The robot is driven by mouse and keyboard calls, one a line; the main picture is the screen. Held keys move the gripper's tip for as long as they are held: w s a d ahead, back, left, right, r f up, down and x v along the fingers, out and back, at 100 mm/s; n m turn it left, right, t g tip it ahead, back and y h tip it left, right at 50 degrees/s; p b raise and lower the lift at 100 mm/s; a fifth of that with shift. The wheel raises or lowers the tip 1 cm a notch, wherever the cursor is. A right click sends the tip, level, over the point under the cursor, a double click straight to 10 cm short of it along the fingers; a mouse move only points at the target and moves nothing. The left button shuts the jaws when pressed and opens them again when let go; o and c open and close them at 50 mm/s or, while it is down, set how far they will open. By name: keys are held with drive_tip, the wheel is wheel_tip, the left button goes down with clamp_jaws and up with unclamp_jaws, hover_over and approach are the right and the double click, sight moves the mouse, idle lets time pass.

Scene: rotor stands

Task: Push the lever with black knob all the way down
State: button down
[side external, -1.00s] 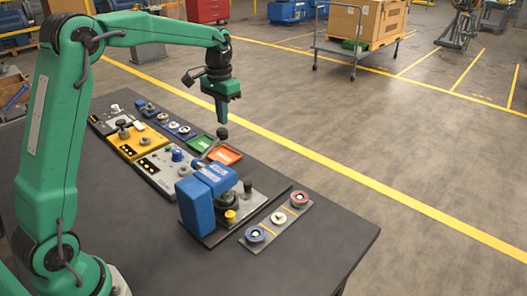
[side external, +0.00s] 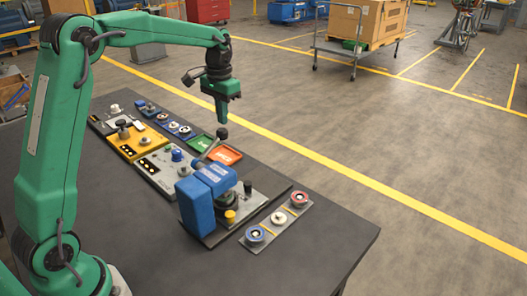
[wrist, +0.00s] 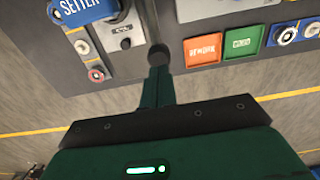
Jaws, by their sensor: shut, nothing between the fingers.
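The lever's round black knob (side external: 221,133) tops a thin grey rod (side external: 210,149) that slants up and to the right from the panel beside the blue housing (side external: 213,179). My gripper (side external: 221,119) points down directly over the knob, its fingers shut and empty. In the wrist view the knob (wrist: 159,55) sits right at the tips of my shut fingers (wrist: 159,72), with the rod running up the picture behind it. I cannot tell whether the tips touch the knob or hang just above it.
Red-orange (side external: 225,154) and green (side external: 201,143) labelled trays lie beside the lever. A yellow panel with knobs (side external: 137,141) is to the left. A strip with ring-shaped dials (side external: 279,218) lies at the front right. The dark table (side external: 300,265) is bare near its front edge.

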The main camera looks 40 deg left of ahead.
drive_tip(key=shift+f, duration=0.4)
